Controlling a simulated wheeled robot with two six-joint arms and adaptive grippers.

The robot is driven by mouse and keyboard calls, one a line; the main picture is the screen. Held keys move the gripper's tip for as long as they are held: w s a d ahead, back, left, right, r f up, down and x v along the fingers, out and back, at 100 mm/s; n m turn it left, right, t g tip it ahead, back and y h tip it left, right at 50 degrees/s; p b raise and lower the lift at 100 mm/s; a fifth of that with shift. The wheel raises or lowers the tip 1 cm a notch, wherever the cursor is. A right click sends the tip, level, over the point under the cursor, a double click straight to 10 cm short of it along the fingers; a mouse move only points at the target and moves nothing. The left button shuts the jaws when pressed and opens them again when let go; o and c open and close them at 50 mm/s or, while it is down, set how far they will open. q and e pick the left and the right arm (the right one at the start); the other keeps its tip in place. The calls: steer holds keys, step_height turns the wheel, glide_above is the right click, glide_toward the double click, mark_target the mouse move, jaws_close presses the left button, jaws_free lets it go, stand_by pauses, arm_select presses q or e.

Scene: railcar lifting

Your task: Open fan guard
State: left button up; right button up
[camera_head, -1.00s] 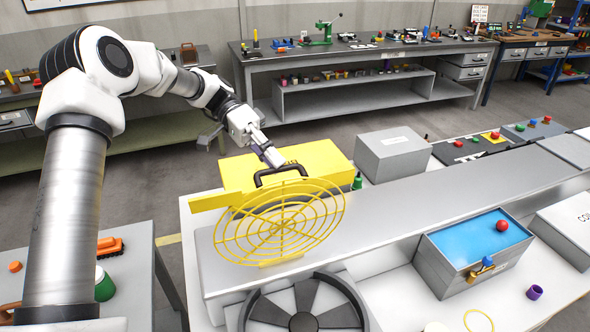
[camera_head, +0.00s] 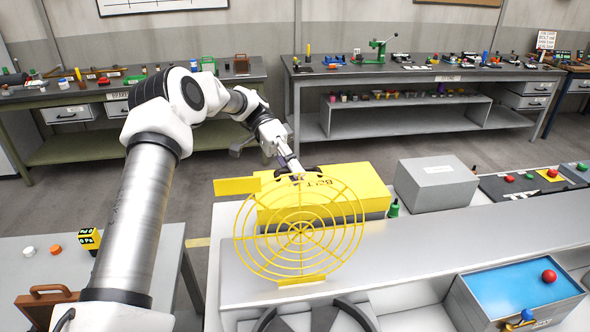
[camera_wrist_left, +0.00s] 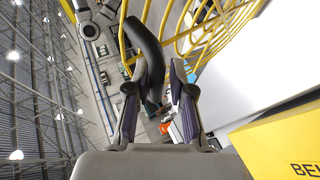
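The yellow wire fan guard (camera_head: 300,232) stands raised, its round face upright, above the fan (camera_head: 322,320), which is cut off at the bottom of the head view. The guard's yellow rings also show in the left wrist view (camera_wrist_left: 215,25). A black curved handle (camera_wrist_left: 146,45) runs toward my left gripper's fingers there. My left gripper (camera_head: 294,170) is at the guard's top edge. In the wrist view its fingers (camera_wrist_left: 160,95) are apart, with a gap between them and the handle close to the left finger. My right gripper is not in view.
A yellow box (camera_head: 370,190) stands just behind the guard, with a grey box (camera_head: 437,184) to its right. A grey tray with a blue inside (camera_head: 510,290) and a red ball is at the lower right. The grey bench top (camera_head: 420,240) between is clear.

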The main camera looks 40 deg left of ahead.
arm_select(q)
steer(key=shift+o, duration=0.7)
steer(key=shift+w+f, duration=0.1)
steer(key=shift+f, duration=0.15)
steer(key=shift+r, duration=0.25)
step_height(320, 180, up, 10)
steer(key=shift+a, duration=0.1)
steer(key=shift+w+f, duration=0.15)
